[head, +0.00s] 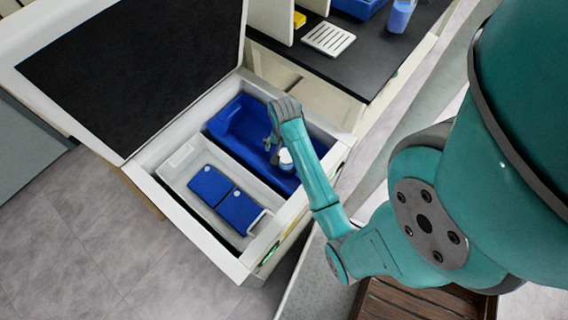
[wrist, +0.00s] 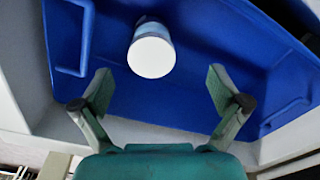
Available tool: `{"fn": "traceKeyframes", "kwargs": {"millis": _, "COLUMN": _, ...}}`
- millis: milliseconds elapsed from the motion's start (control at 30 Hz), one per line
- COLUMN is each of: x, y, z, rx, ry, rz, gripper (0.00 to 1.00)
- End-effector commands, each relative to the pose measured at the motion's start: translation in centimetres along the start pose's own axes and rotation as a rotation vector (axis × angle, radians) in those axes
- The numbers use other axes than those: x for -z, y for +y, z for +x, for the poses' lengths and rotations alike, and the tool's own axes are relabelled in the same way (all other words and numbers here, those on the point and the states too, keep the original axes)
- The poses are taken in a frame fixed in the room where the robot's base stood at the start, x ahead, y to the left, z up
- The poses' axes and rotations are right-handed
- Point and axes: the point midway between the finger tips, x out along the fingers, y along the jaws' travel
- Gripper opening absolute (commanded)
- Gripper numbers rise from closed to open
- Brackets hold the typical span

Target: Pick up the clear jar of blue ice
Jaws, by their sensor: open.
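A jar with a white lid (head: 286,158) stands in the blue bin (head: 225,124) inside the open chest. In the wrist view the jar (wrist: 152,54) shows its round white lid and a strip of light blue side, with the blue bin (wrist: 200,35) around it. My gripper (wrist: 158,84) is open and empty, its fingers spread on either side and nearer the camera than the lid. In the head view my gripper (head: 270,144) is over the blue bin, beside the jar. A clear container with blue contents (head: 400,16) also stands on the black counter.
The chest's raised lid (head: 130,70) stands at the left. A white rack (head: 328,39) and a blue tray (head: 358,7) lie on the counter.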

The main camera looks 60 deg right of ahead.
Motion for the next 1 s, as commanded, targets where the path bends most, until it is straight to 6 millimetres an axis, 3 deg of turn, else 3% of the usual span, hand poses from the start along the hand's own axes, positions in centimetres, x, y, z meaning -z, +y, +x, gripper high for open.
{"fn": "traceKeyframes", "kwargs": {"millis": 200, "x": 1.2, "y": 0.7, "z": -0.1, "rx": -0.029, "ry": -0.036, "rz": 0.071, "gripper": 0.98}}
{"fn": "traceKeyframes", "kwargs": {"millis": 500, "x": 1.1, "y": 0.9, "z": 4.1, "rx": -0.030, "ry": -0.038, "rz": 0.072, "gripper": 0.98}}
{"fn": "traceKeyframes", "kwargs": {"millis": 767, "x": 1.2, "y": 1.0, "z": 5.8, "rx": -0.029, "ry": -0.036, "rz": 0.072, "gripper": 0.98}}
{"fn": "traceKeyframes", "kwargs": {"millis": 1000, "x": 1.4, "y": 1.5, "z": 9.1, "rx": -0.029, "ry": -0.037, "rz": 0.070, "gripper": 0.98}}
